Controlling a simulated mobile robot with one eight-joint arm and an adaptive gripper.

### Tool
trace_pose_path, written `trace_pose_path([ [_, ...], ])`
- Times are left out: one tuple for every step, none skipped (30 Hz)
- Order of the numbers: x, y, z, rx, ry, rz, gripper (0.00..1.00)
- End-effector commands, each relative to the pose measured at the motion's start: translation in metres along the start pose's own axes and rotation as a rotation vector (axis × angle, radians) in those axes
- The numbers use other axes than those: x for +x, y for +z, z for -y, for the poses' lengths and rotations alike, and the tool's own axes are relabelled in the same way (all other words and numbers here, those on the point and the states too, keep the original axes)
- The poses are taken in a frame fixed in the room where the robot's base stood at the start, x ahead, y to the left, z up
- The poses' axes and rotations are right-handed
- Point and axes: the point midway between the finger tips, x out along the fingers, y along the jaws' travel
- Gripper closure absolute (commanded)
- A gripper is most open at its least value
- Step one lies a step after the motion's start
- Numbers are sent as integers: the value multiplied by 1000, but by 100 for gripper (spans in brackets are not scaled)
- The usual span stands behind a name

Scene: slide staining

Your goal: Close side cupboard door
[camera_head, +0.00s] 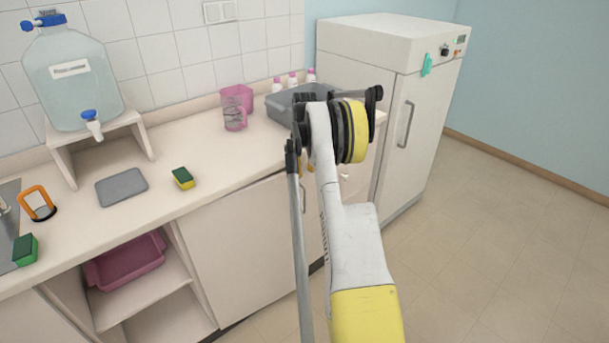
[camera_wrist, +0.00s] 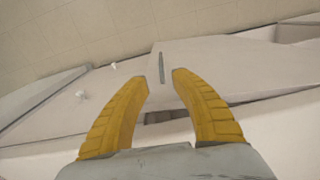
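The cupboard fronts lie below the counter. A pale door panel (camera_head: 245,245) with a slim dark handle (camera_head: 303,202) shows in the head view, and my arm covers its right part. In the wrist view a pale panel (camera_wrist: 215,65) with a slim dark handle (camera_wrist: 162,68) lies ahead of the fingers. I cannot tell how far any door stands open. My gripper (camera_wrist: 161,76) is open, its two yellow fingers apart with nothing between them. The handle appears just beyond the gap; contact is not clear. In the head view the gripper is mostly hidden behind my arm.
An open shelf bay with a pink basin (camera_head: 126,262) is at the lower left. The counter (camera_head: 150,170) bears a water container (camera_head: 72,80), a sponge (camera_head: 183,178), a pink jug (camera_head: 236,108) and a grey tray (camera_head: 285,105). A white cabinet (camera_head: 408,125) stands right; floor beyond is clear.

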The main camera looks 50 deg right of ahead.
Motion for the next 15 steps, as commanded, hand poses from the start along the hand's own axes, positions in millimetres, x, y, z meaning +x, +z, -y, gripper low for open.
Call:
trace_pose_path([
  [0,0,0,0,0,0,70],
  [0,0,0,0,0,0,70],
  [0,0,0,0,0,0,74],
  [1,0,0,2,1,-1,83],
  [2,0,1,7,3,-4,92],
  [5,2,2,24,9,-11,100],
  [8,3,3,43,16,-19,100],
  [12,5,5,70,25,-33,100],
  [19,9,8,116,40,-55,100],
  [25,13,12,159,52,-76,100],
  [31,18,15,203,65,-101,100],
  [39,26,21,267,81,-135,100],
  [44,32,25,315,92,-162,100],
  [48,40,30,361,100,-188,100],
  [53,49,35,419,109,-223,100],
])
